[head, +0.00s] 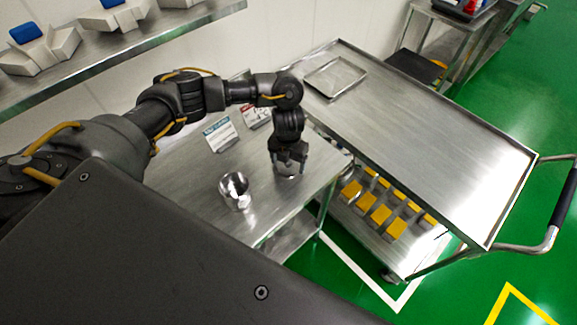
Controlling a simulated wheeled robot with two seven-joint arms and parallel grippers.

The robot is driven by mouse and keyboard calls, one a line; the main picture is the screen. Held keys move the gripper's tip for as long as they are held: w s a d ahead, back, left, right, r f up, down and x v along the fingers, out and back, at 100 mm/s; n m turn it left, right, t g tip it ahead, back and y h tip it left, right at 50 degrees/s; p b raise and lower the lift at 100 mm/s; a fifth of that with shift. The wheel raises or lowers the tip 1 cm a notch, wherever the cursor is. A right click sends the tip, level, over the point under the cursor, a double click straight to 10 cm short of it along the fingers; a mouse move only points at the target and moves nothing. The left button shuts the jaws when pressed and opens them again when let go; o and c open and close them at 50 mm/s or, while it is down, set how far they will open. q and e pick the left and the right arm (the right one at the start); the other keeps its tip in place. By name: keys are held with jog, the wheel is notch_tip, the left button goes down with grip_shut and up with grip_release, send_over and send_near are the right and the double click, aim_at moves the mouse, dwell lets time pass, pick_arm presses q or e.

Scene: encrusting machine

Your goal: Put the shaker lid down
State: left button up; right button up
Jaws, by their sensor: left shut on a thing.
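My left gripper (289,160) points down over the right part of the steel table (185,215). It is shut on the shaker lid (287,174), a small shiny piece mostly hidden under the fingers. The lid is at or just above the table top; I cannot tell whether it touches. The metal shaker cup (234,189) stands on the table to the left of the gripper, its top open. My right gripper is out of view.
Two small signs (221,136) stand at the table's back. A steel cart (420,130) on the right carries a shallow tray (335,77) on top and several yellow-and-grey items (381,213) below. A wall shelf (130,50) hangs at upper left. Table around the cup is clear.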

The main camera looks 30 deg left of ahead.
pick_arm(q)
jog(key=shift+f, duration=0.4)
jog(key=shift+r, duration=0.15)
jog(key=o, duration=0.9)
jog(key=shift+f, duration=0.2)
jog(key=shift+o, duration=0.2)
notch_tip(320, 180, up, 9)
jog(key=p, duration=0.8)
jog(key=shift+f, duration=0.15)
notch_tip(320, 180, up, 2)
jog(key=shift+r+b, duration=0.1)
jog(key=shift+b, duration=0.2)
jog(key=shift+r, duration=0.75)
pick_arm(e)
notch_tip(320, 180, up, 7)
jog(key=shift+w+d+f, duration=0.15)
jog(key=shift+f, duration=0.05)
